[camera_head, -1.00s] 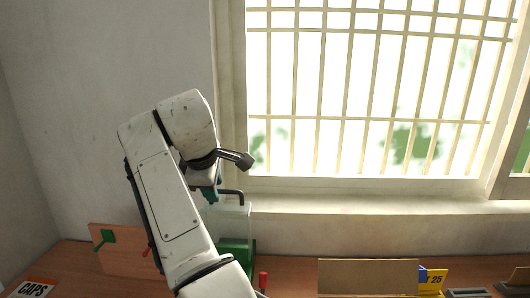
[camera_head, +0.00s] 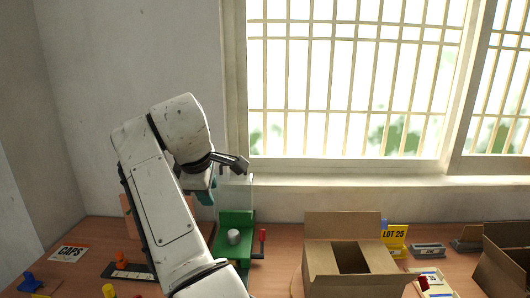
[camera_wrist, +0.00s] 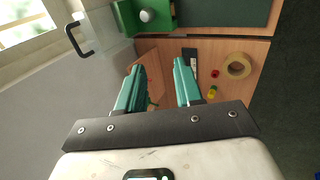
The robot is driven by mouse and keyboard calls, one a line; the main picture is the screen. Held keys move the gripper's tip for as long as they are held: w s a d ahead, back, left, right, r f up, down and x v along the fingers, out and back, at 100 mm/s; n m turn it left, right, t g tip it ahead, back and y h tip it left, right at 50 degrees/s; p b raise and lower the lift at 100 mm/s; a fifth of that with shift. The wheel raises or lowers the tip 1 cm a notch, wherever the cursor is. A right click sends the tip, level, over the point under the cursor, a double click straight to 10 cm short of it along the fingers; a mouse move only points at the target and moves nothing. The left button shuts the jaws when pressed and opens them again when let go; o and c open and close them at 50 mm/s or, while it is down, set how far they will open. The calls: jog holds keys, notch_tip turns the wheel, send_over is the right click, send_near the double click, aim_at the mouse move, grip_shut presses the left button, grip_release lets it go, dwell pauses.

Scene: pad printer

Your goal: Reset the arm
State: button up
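My arm rises from the bottom of the head view and bends over near the window, left of centre. My gripper (camera_wrist: 158,78) shows in the wrist view with its two teal fingers apart and nothing between them. In the head view the fingers are mostly hidden behind my wrist. The green pad printer (camera_head: 236,222) stands on the table just right of my arm, with a grey cylindrical part on it and a clear guard above. In the wrist view the printer (camera_wrist: 128,18) is at the top, beyond the fingers.
An open cardboard box (camera_head: 325,262) stands right of the printer, and another box (camera_head: 505,262) is at the right edge. A yellow LOT 25 sign (camera_head: 394,236) is behind. A CAPS label (camera_head: 69,254) and coloured pieces lie at left. A tape roll (camera_wrist: 237,66) lies on the table.

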jog(key=s+d+f+m+g, duration=0.1)
jog(key=s+d+f+m, duration=0.1)
jog(key=d+f, duration=0.55)
jog(key=s+d+f+m+g, duration=0.15)
jog(key=d+f, duration=0.35)
jog(key=f, duration=0.6)
jog(key=s+d+f+m, duration=0.5)
jog(key=s+d+f, duration=0.6)
jog(key=d+f, duration=0.15)
jog(key=s+d+f+m+g, duration=0.1)
jog(key=s+d+f+m, duration=0.1)
jog(key=s+d+f, duration=0.4)
jog(key=s+d+f+m+g, duration=0.1)
jog(key=s+d+f+m, duration=0.15)
jog(key=s, duration=0.65)
jog(key=s+d+m, duration=0.2)
jog(key=s+d, duration=0.1)
jog(key=s, duration=0.6)
jog(key=s+d+r+m, duration=0.1)
jog(key=s+d+m, duration=0.2)
jog(key=s, duration=0.6)
jog(key=shift+s+d+g, duration=0.25)
jog(key=shift+s+g, duration=0.1)
jog(key=shift+s, duration=0.05)
